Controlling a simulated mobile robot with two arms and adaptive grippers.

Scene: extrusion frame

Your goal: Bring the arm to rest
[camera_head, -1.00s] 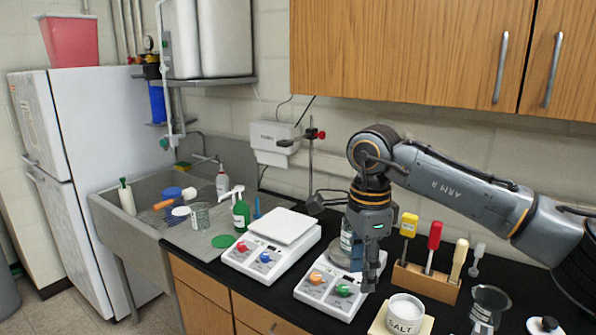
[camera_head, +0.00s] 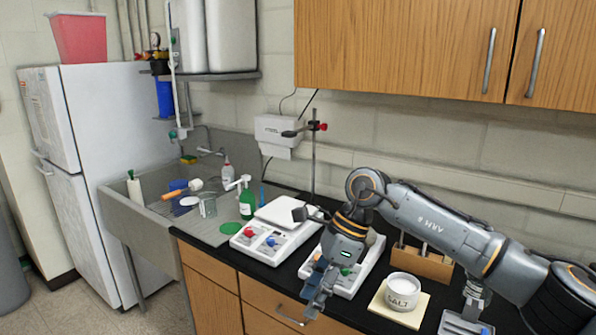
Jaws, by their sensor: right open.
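My right arm (camera_head: 440,222) comes in from the right over the black counter. Its gripper (camera_head: 314,300) points down and is open, with nothing visible between the fingers. It shows over the counter's front edge, in front of the right-hand white device (camera_head: 346,280), and hides part of it. I cannot tell whether it touches anything. My left gripper is not in view.
A salt jar (camera_head: 403,290) stands on a pale board right of the gripper. A wooden tool rack (camera_head: 432,265) is partly behind my arm. A white balance (camera_head: 270,240), a green bottle (camera_head: 246,203) and the sink (camera_head: 135,228) lie to the left. Wooden cabinets (camera_head: 400,45) hang above.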

